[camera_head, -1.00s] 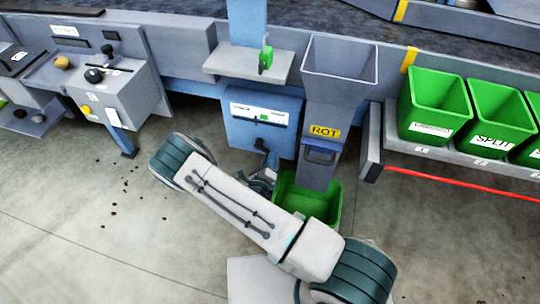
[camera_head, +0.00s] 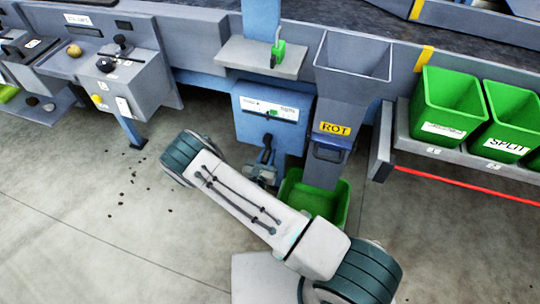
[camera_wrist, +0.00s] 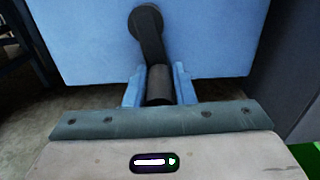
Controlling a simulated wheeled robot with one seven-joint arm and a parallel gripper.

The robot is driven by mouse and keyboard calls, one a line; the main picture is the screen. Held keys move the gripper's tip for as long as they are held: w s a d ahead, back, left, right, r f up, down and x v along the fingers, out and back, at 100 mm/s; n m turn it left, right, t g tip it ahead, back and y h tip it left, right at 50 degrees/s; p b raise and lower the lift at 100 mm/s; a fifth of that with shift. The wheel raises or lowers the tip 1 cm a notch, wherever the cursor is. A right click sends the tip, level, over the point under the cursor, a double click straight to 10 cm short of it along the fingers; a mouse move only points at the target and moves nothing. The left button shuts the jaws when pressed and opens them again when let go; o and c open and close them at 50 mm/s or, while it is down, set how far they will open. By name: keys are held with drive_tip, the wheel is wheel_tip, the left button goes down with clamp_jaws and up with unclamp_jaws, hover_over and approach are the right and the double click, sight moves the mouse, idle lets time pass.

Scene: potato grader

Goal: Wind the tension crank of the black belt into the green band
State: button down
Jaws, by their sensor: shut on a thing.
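The blue tension box (camera_head: 245,126) stands under the grader, with a white gauge strip (camera_head: 255,106) and a small green patch on its front. The pointer reading is too small to tell. The black crank (camera_wrist: 150,42) hangs down from its hub on the box, leaning slightly right in the wrist view; it also shows in the head view (camera_head: 267,146). Its dark handle (camera_wrist: 159,84) lies between the two blue fingers of my gripper (camera_wrist: 158,90), which is shut on it. My forearm hides part of the gripper in the head view.
The grey ROT chute (camera_head: 345,100) stands right of the box, with a green bin (camera_head: 333,207) below it near my arm. A grey shelf (camera_head: 232,52) juts out above. A grey control console (camera_head: 135,80) is at left.

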drive_tip(key=shift+w+a+m, duration=0.1)
drive_tip(key=shift+a+m, duration=0.15)
drive_tip(key=shift+m, duration=0.45)
drive_tip(key=c, duration=1.3)
unclamp_jaws()
drive_tip(key=shift+o, duration=0.2)
drive_tip(key=v, duration=1.4)
drive_tip(key=shift+p, duration=0.45)
drive_tip(key=shift+w+f, duration=0.1)
